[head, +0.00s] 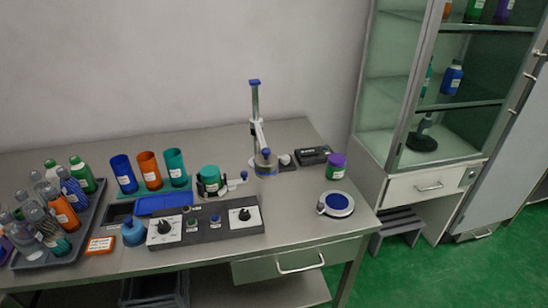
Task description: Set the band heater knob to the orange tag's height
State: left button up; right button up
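A dark control box (208,236) lies on the table's front part. It carries a black knob on a white dial plate at its left end (164,227) and another black knob on a white plate at its right end (245,215). Small buttons sit between them. The labels are too small to read, so I cannot tell which is the band heater knob. An orange tag (100,245) with white marks, too small to read, lies on the table left of the box. Neither of my grippers is in view.
A grey tray (86,222) of several bottles stands at left. Blue, orange and teal cups (149,170) stand behind a blue tray (163,203). A blue bottle (133,233) is beside the box. A stand (256,105) rises at the back. The table's right front is mostly clear.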

aim_at(285, 159)
jog(key=u, duration=1.35)
jog(key=l+u, duration=0.25)
jog(key=u, duration=0.15)
jog(key=k+l+u, duration=0.1)
jog(key=u, duration=0.25)
jog(key=k+l, duration=0.1)
jog(key=l, duration=0.25)
jog(key=k+l, duration=0.15)
jog(key=l, duration=0.15)
jog(key=k+l, duration=0.1)
jog(key=l, duration=0.25)
